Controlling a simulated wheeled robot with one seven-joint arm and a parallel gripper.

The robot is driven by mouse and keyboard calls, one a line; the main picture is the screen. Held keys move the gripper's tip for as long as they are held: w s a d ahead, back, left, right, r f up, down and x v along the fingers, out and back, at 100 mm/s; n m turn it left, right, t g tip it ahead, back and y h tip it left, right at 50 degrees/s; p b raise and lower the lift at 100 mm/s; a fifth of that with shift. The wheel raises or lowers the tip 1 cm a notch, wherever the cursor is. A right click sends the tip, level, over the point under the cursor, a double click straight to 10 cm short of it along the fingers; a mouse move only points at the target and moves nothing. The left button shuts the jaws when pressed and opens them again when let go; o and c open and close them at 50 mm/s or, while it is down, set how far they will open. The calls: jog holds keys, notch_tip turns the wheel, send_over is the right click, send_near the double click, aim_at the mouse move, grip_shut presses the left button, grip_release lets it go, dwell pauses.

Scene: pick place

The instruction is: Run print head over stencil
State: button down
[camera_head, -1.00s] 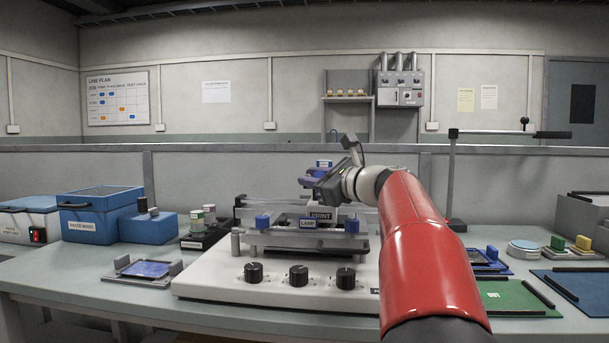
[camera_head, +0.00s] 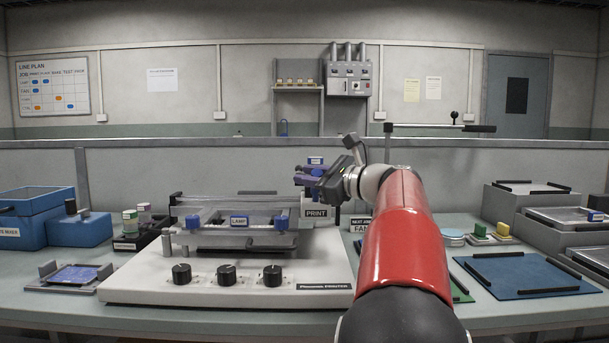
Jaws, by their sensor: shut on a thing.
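The printer (camera_head: 130,279) is a wide white unit with several dark knobs on its front. On it lies the stencil (camera_head: 205,238), in a pale frame marked LAMP, with blue blocks at its front corners. The print head (camera_head: 316,211), marked PRINT, is at the right end of the stencil frame. My gripper (camera_head: 306,176) is above the PRINT label, reaching in from the right. It is shut on the print head. Its fingertips are small, and the exact grip is partly hidden by blue parts. The far side of the print head is hidden behind my gripper and arm.
Left of the printer are a small fixture (camera_head: 48,284) with a blue board, blue boxes (camera_head: 80,230) and a dark rack of jars (camera_head: 140,239). A blue mat (camera_head: 525,281) and grey trays (camera_head: 517,203) are at right. My red arm covers the bench right of the printer.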

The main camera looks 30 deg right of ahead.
jog(key=shift+s+d, duration=0.1)
jog(key=shift+d, duration=0.05)
jog(key=c, duration=1.2)
grip_release()
jog(key=shift+d, duration=0.1)
jog(key=shift+s, duration=0.1)
jog(key=v, duration=0.7)
jog(key=shift+s+b, duration=0.3)
jog(key=shift+s, duration=0.05)
jog(key=shift+d, duration=0.15)
